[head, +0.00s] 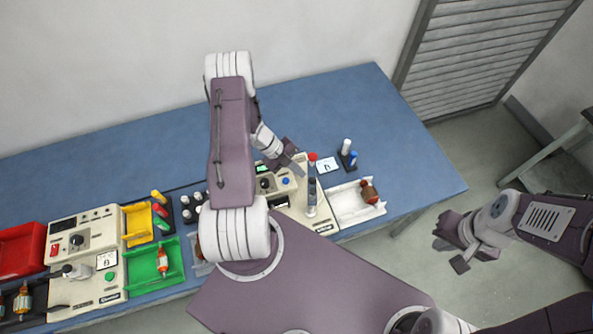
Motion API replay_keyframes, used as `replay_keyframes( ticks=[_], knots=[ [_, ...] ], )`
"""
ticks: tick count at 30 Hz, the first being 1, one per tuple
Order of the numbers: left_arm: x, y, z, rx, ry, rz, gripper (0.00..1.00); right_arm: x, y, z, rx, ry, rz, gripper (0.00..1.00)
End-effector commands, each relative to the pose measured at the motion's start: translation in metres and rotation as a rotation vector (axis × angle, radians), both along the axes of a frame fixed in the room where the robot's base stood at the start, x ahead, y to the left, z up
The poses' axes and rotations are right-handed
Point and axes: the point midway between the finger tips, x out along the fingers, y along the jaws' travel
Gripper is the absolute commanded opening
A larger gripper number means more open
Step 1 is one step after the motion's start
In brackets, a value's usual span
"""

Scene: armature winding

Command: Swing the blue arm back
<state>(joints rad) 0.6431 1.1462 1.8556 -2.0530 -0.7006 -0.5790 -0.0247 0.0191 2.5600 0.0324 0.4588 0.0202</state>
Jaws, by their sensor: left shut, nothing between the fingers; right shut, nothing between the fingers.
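The right-hand cream machine (320,220) stands on the blue table with a small green display, a dark knob and a round blue part (286,182) on its top. A grey post with a dark top (312,195) stands at its right side. I cannot make out a clear blue arm; my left arm hides part of this machine. My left gripper (294,165) is shut and empty, just above the machine's back edge, close to the blue part; I cannot tell whether it touches. My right gripper (460,254) is shut and empty, off the table's right edge above the floor.
A white tray (345,212) with a copper-brown armature (369,191) lies right of the machine. Another machine (85,230), a green tray (172,278), a yellow bin and a red bin (22,240) fill the left. The table's back is clear.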

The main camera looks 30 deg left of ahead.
Motion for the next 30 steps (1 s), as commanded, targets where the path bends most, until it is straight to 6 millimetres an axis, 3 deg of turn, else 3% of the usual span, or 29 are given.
replay_keyframes(
  ticks=[24,30],
  knots=[
    [0.008,-0.006,0.001,-0.003,-0.003,0.002,0.00,0.000,0.000,-0.001,0.000,0.000,0.000,0.00],
    [0.003,0.009,0.017,-0.001,-0.006,0.004,0.00,0.000,0.000,-0.007,0.000,0.000,0.000,0.00]
  ],
)
